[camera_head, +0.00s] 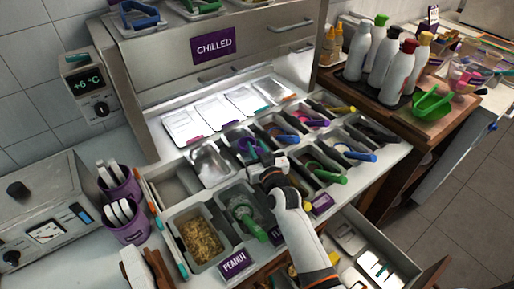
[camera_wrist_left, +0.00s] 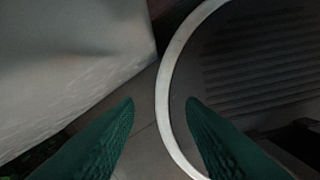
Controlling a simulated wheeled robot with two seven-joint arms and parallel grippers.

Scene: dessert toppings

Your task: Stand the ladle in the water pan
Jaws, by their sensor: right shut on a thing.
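My right gripper (camera_head: 262,158) is over the middle of the topping pans, its arm reaching in from the bottom. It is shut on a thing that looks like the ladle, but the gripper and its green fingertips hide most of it. A bare, shiny metal pan (camera_head: 209,166), which looks like the water pan, is just left of the gripper; I cannot make out water in it.
Pans with coloured-handled utensils surround the right gripper. A peanut pan (camera_head: 198,236) is at front left, and purple cups (camera_head: 130,222) stand left of it. Squeeze bottles (camera_head: 383,58) and a green scoop (camera_head: 430,104) are on the right counter. An open drawer (camera_head: 350,238) is at lower right.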

